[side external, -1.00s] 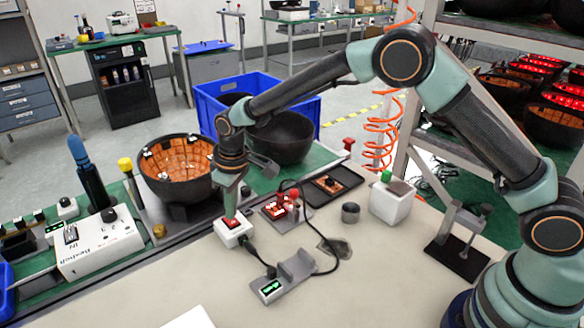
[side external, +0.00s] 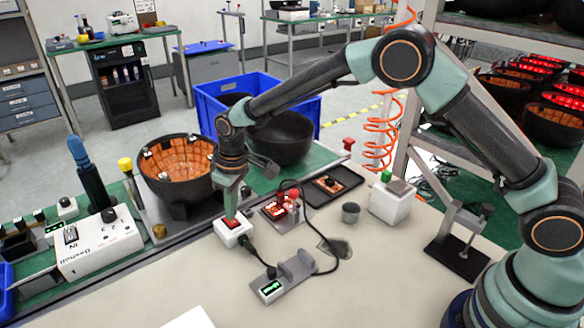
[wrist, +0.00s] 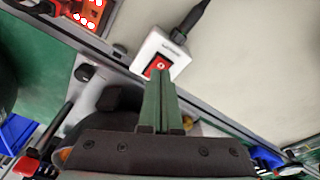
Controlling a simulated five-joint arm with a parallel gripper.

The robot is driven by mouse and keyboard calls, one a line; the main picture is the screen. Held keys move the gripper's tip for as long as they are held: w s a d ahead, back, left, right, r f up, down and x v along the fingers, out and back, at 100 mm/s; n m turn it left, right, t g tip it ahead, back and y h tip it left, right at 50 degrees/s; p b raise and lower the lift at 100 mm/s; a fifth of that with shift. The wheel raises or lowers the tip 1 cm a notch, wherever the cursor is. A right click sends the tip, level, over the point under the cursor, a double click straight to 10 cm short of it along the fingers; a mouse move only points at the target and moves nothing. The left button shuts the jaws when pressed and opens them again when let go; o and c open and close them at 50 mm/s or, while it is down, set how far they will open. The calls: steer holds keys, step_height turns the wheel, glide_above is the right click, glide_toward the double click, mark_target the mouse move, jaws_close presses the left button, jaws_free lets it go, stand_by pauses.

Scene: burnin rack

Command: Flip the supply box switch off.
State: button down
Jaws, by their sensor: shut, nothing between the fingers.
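The supply box (side external: 232,234) is a small white box with a red rocker switch (side external: 231,223) on top, standing at the edge of the pale bench. My gripper (side external: 231,213) is shut and empty, pointing down with its tips at the red switch. In the wrist view the supply box (wrist: 162,52) shows the red switch (wrist: 158,66) with a white mark, right at my gripper's tips (wrist: 161,78). The fingertips hide part of the switch, and I cannot tell whether they touch it or which way it is tipped.
A black cable (side external: 251,258) runs from the box to a grey cradle (side external: 287,275) with a green display. A lit red board (side external: 277,209) lies close on the right. A large black bowl (side external: 176,172) with an orange inside stands behind left.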

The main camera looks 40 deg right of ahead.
mark_target(234, 222)
steer(key=shift+f, duration=0.85)
stand_by(0.3)
steer(key=shift+r, duration=3.55)
